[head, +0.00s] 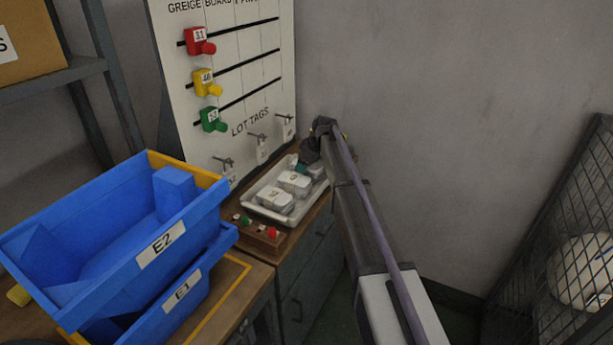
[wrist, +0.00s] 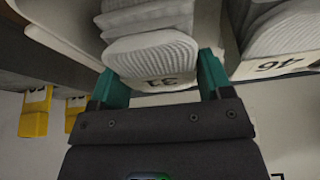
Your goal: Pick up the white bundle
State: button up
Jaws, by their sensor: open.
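Several white bundles with dark numbers sit in a pale tray (head: 253,205) in the head view. The front bundle (head: 275,197) and middle bundle (head: 294,183) show clearly; a far one (head: 317,170) is partly hidden by my gripper (head: 305,167). In the wrist view my gripper (wrist: 161,82) is open, its teal fingers on either side of a white ribbed bundle (wrist: 152,52) whose upside-down label appears to read 31. I cannot tell whether the fingers touch it. A bundle marked 46 (wrist: 280,45) lies to its right.
Blue bins E2 (head: 130,235) and E1 (head: 165,305) stand at left. A button box (head: 258,235) sits before the tray. A white board (head: 240,80) with colored pegs and hanging tags rises behind. A mesh cage (head: 560,240) stands at right. Yellow blocks (wrist: 35,110) show in the wrist view.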

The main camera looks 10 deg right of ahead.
jog(key=shift+f, duration=0.2)
dwell(0.3)
jog(key=c, duration=0.6)
